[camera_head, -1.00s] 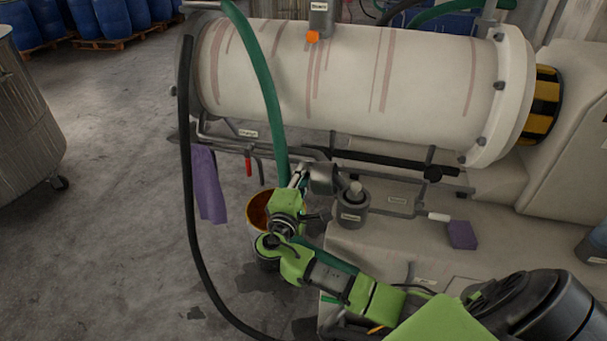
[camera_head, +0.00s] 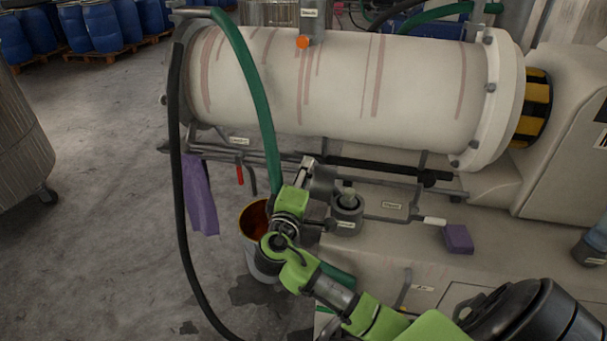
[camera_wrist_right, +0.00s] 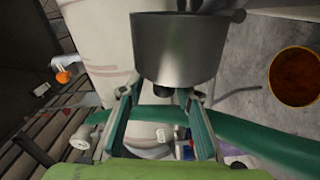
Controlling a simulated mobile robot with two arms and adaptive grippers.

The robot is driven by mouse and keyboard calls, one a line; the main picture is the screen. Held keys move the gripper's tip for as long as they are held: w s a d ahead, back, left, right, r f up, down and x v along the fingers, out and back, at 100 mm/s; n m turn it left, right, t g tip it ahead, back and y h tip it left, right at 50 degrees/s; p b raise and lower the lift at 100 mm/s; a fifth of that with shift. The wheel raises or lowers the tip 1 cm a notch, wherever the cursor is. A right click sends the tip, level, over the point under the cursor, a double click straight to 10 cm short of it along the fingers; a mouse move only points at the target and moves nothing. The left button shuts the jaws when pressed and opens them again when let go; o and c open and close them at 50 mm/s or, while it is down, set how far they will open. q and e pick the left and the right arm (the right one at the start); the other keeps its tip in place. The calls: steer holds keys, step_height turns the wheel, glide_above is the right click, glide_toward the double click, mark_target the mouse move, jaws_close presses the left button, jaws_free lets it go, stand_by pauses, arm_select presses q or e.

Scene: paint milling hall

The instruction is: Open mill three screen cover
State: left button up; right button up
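The white mill barrel (camera_head: 340,80) lies across the head view. A dark grey metal cylinder (camera_head: 322,183) sits below it, probably the screen cover's housing; I cannot read a mill number. In the right wrist view this metal cylinder (camera_wrist_right: 178,50) is just beyond my fingers, with a small dark knob (camera_wrist_right: 163,91) and a thin handle on its near side. My right gripper (camera_head: 304,172) is beside the cylinder; in the wrist view its two fingers (camera_wrist_right: 163,112) stand wide apart, with no object clearly clamped. Whether they touch the cylinder is unclear. My left gripper is out of view.
A green hose (camera_head: 256,95) and a black hose (camera_head: 178,200) hang left of the cylinder. A bucket (camera_head: 244,228) with orange-brown contents stands below. The floor at left is mostly clear.

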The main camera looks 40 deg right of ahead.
steer(key=shift+s+a, duration=0.1)
steer(key=shift+a, duration=0.05)
steer(key=v, duration=1.1)
steer(key=shift+s+a, duration=0.2)
steer(key=shift+a, duration=0.1)
steer(key=shift+f, duration=0.1)
